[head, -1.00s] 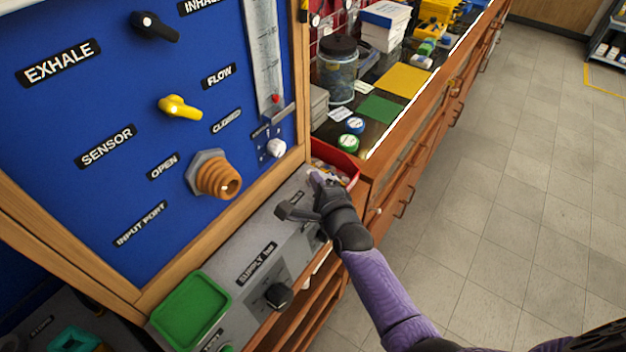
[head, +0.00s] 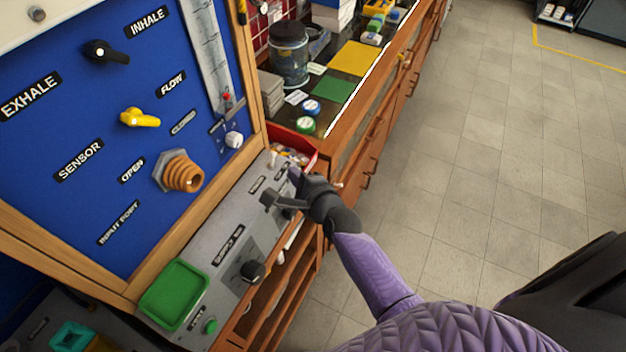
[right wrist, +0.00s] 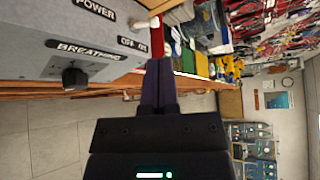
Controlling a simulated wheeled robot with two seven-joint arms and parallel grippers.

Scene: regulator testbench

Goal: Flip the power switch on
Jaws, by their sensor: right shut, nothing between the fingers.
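The power switch is a pale toggle (right wrist: 146,23) at the end of a grey box (right wrist: 60,40), between a POWER label (right wrist: 95,8) and an OFF/ON label (right wrist: 132,44) in the right wrist view. Which way it leans is hard to tell. The grey box (head: 205,250) also shows in the head view, below the blue panel. My right gripper (head: 294,176) is shut and empty over the box's far right end, beside the red tray. In the right wrist view its closed fingertips (right wrist: 160,64) are near the switch, with a visible gap. My left gripper is not in view.
The blue panel (head: 75,200) with its black and yellow knobs and orange port stands behind the box. A green tray (head: 174,295) and a black knob (head: 252,271) are on the box. A red tray (head: 311,160) is just beyond it. Open floor lies right.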

